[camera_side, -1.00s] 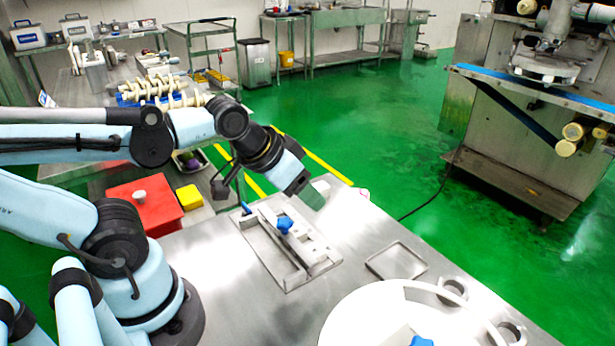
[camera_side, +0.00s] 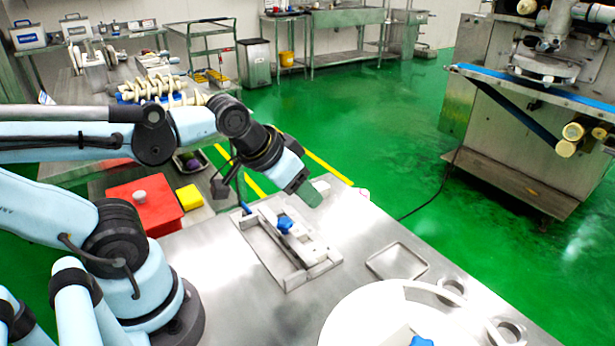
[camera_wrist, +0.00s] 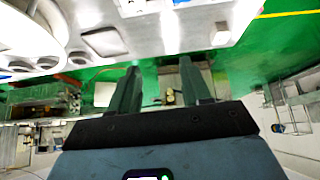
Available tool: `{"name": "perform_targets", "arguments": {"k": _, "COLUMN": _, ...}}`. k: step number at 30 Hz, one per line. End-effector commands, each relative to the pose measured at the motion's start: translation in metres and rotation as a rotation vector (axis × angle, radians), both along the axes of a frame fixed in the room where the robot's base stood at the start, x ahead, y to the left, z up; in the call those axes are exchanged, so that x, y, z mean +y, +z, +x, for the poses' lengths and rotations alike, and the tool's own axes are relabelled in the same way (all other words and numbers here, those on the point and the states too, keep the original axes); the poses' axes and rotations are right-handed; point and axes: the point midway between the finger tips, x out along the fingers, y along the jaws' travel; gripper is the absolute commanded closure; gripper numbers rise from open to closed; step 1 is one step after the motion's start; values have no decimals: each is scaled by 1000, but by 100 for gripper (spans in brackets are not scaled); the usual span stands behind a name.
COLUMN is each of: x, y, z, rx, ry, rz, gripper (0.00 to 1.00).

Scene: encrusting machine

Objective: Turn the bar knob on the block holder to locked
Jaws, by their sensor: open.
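The block holder (camera_side: 263,252) is a pale metal frame with a bar, lying on the steel table. A blue star-shaped knob (camera_side: 284,224) stands on its middle. A small blue bar-like knob (camera_side: 246,208) shows at its far left corner; its exact angle is too small to tell. My gripper (camera_side: 310,194) is above and beyond the holder's far end, tilted down to the right, apart from both knobs. In the wrist view my gripper (camera_wrist: 158,86) has its two dark green fingers spread with nothing between them. Part of the holder (camera_wrist: 172,8) shows at the top edge there.
A shallow tray (camera_side: 397,261) and metal rings (camera_side: 452,291) lie right of the holder. A large white round part (camera_side: 375,315) fills the table's front. A red box (camera_side: 145,205) and yellow block (camera_side: 189,197) stand left. Bare table surrounds the holder.

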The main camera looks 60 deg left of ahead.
Motion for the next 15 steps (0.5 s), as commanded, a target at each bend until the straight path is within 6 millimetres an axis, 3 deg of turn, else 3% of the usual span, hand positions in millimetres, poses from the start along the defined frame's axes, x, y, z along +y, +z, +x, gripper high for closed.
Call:
{"name": "perform_targets", "arguments": {"k": 5, "x": 40, "y": 1, "z": 1, "rx": 122, "ry": 310, "rz": -116, "gripper": 52}}
{"name": "perform_targets", "arguments": {"k": 12, "x": 118, "y": -1, "z": -17, "rx": 347, "ry": 1003, "rz": -344, "gripper": 52}}
{"name": "perform_targets", "arguments": {"k": 15, "x": 141, "y": -2, "z": -27, "rx": 411, "ry": 1234, "rz": -409, "gripper": 52}}
